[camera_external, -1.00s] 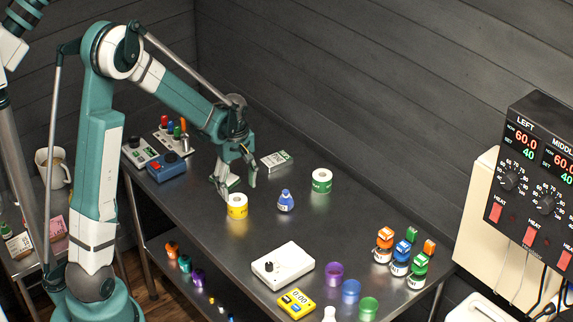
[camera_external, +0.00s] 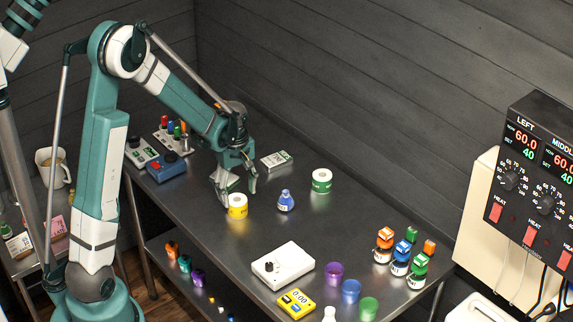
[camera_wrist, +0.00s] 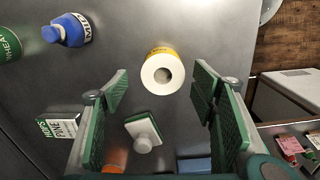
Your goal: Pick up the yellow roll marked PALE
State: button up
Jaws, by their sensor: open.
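The yellow roll (camera_external: 237,206) stands upright on the dark metal table, its white top with a round hole showing. In the wrist view the roll (camera_wrist: 163,72) is ahead of my open jaws, near the middle between them. Its marking is too small to read. My gripper (camera_external: 238,192) is open and empty, just above and behind the roll in the external view. In the wrist view my gripper's (camera_wrist: 162,88) green-padded fingers stand wide apart on either side.
A blue bottle (camera_external: 286,201) and a green roll (camera_external: 321,181) stand to the right. A small white-and-green box (camera_external: 276,161) lies behind. A white device (camera_external: 283,265) stands nearer the front. Controllers (camera_external: 167,166) sit at the left end. Bare table surrounds the yellow roll.

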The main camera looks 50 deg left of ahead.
aim_at(237, 199)
jog(key=shift+s+f, duration=0.2)
jog(key=shift+f, duration=2.45)
jog(key=c, duration=1)
